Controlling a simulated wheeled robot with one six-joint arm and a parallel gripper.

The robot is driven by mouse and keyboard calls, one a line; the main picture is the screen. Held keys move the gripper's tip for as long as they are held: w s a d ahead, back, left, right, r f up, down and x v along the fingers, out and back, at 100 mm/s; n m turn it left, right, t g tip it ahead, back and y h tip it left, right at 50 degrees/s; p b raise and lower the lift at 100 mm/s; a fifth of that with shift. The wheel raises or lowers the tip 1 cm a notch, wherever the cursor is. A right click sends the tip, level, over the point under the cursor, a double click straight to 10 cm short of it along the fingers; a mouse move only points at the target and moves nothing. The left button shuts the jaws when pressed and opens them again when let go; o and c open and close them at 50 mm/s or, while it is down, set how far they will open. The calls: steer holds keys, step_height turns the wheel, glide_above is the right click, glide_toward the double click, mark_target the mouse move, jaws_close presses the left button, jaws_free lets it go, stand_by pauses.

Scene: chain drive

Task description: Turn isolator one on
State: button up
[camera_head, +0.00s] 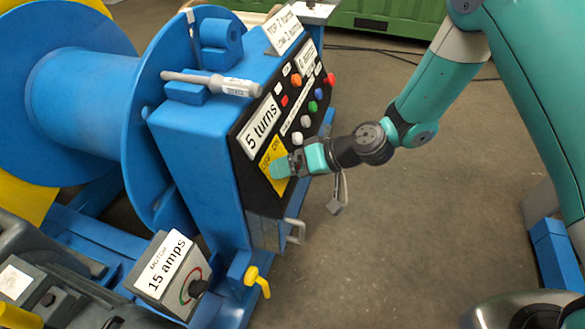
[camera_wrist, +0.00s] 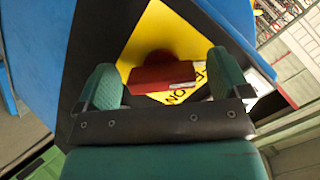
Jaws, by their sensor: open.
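A yellow plate (camera_head: 267,156) is on the black front panel of the blue machine. In the wrist view, the yellow plate (camera_wrist: 155,38) carries a red rotary handle (camera_wrist: 162,76), seemingly the isolator; its number is not readable. Black lettering with "ON" shows at the plate's lower right. My gripper (camera_head: 279,168) is at the plate. In the wrist view my gripper (camera_wrist: 165,82) is open, with one green finger on each side of the handle. I cannot tell whether the fingers touch it. In the head view my gripper hides the handle.
A yellow lever (camera_head: 257,281) and a "15 amps" motor box (camera_head: 170,273) are lower down. The floor (camera_head: 390,250) to the right is clear.

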steer(key=shift+a+f, duration=0.1)
steer(key=shift+a, duration=0.05)
steer(key=shift+c, duration=0.3)
steer(key=c, duration=0.9)
